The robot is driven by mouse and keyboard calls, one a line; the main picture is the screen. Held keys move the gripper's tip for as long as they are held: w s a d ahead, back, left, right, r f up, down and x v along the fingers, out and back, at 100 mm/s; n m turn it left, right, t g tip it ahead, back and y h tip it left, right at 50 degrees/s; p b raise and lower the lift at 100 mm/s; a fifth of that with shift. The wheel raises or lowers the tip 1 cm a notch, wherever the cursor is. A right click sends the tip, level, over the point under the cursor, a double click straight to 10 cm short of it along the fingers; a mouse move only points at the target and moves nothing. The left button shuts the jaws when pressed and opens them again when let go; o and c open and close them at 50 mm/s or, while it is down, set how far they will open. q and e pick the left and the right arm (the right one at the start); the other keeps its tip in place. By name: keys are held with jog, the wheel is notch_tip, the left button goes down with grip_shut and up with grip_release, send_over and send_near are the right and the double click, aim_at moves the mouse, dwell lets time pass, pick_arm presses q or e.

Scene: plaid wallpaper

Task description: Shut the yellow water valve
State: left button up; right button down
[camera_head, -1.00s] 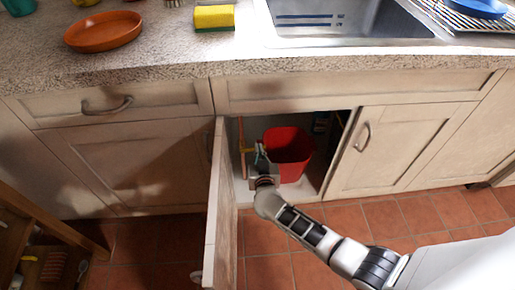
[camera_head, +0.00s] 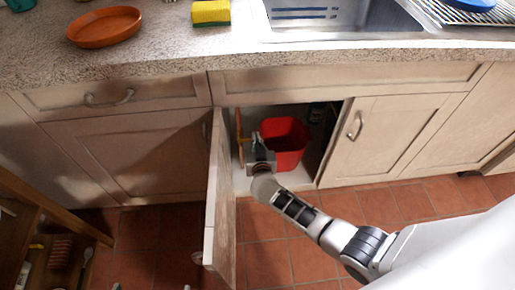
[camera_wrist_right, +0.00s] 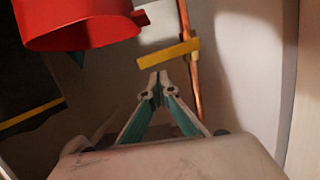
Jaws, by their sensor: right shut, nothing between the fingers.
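The yellow valve handle (camera_wrist_right: 168,53) shows in the right wrist view as a flat bar lying crosswise to a copper pipe (camera_wrist_right: 195,85), with its long end pointing left. The pipe also stands inside the open cabinet in the head view (camera_head: 239,125), at the left. My right gripper (camera_wrist_right: 158,78) is shut and empty; its fingertips appear just below the bar's left part in the wrist view. I cannot tell whether they touch it. In the head view my right gripper (camera_head: 259,153) reaches into the cabinet, beside the pipe. My left gripper is not in view.
A red bin (camera_head: 286,142) stands in the cabinet, right of my gripper. The open cabinet door (camera_head: 219,205) sticks out just left of my right arm. The counter (camera_head: 160,65) with the sink (camera_head: 345,22) is above. Clear tiled floor (camera_head: 380,205) lies in front.

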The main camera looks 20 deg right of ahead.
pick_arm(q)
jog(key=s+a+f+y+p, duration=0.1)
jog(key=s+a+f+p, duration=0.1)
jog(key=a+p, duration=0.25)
pick_arm(e)
jog(key=s+a+r+n+b, duration=0.1)
jog(key=s+a+r+b, duration=0.35)
jog(key=s, duration=0.45)
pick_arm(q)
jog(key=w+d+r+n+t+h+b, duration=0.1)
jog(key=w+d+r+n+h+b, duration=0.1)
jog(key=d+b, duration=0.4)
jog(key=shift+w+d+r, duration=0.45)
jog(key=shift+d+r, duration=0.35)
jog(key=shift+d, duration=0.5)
pick_arm(e)
jog(key=w+d+f, duration=0.4)
jog(key=w+f, duration=0.1)
jog(key=w, duration=0.4)
jog(key=shift+w+f, duration=0.15)
jog(key=shift+w, duration=0.1)
